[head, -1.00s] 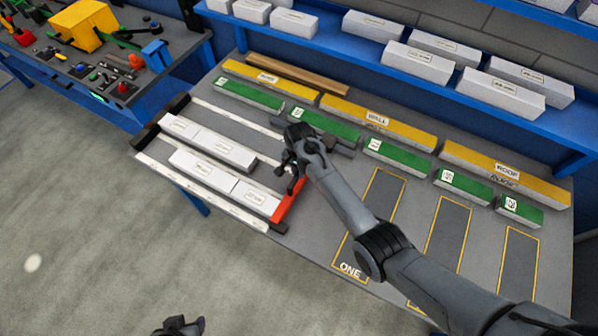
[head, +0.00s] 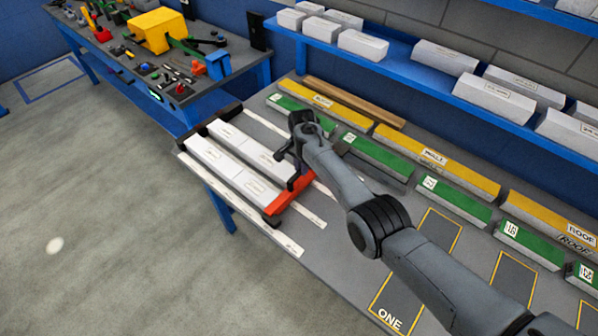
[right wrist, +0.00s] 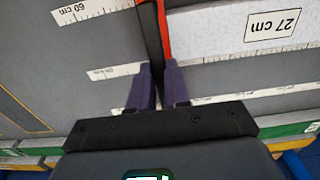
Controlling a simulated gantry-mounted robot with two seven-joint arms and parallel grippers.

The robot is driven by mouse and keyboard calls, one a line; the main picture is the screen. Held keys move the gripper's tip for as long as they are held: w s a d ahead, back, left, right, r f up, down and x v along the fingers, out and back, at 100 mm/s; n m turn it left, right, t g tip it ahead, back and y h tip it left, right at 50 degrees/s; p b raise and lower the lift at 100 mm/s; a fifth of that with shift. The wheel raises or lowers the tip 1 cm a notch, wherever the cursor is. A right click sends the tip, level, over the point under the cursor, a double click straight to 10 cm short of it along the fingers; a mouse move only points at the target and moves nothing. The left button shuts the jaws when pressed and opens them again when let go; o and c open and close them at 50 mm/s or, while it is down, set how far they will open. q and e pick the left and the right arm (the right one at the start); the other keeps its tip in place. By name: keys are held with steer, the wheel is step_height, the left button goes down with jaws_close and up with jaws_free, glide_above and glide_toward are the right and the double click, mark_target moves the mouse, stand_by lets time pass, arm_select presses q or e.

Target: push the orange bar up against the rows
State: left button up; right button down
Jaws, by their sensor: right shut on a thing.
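The orange bar (head: 297,190) lies across the white measuring rails at the right end of two rows of white blocks. The front row (head: 235,170) and the back row (head: 252,148) lie side by side. In the right wrist view, the bar (right wrist: 166,28) runs along the end of a block marked 27 cm (right wrist: 225,35) and looks to touch it. I cannot tell whether both rows touch it. My right gripper (head: 293,178) is shut on the bar; its fingers (right wrist: 158,88) also show in the right wrist view. My left gripper is out of view.
A black end piece (head: 200,128) closes the rows' left end. Green blocks (head: 375,154) and yellow bars (head: 408,142) line the table behind. A blue shelf (head: 410,78) with white blocks stands at the back. Yellow-outlined areas (head: 428,245) lie to the right.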

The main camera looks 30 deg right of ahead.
steer(key=shift+f, duration=0.1)
steer(key=c, duration=1.4)
jaws_free()
steer(key=shift+w, duration=0.1)
steer(key=o, duration=0.3)
steer(key=shift+w, duration=0.2)
steer(key=shift+s, duration=0.1)
steer(key=shift+r+p, duration=1.35)
steer(key=shift+r, duration=4.15)
steer(key=shift+f, duration=0.1)
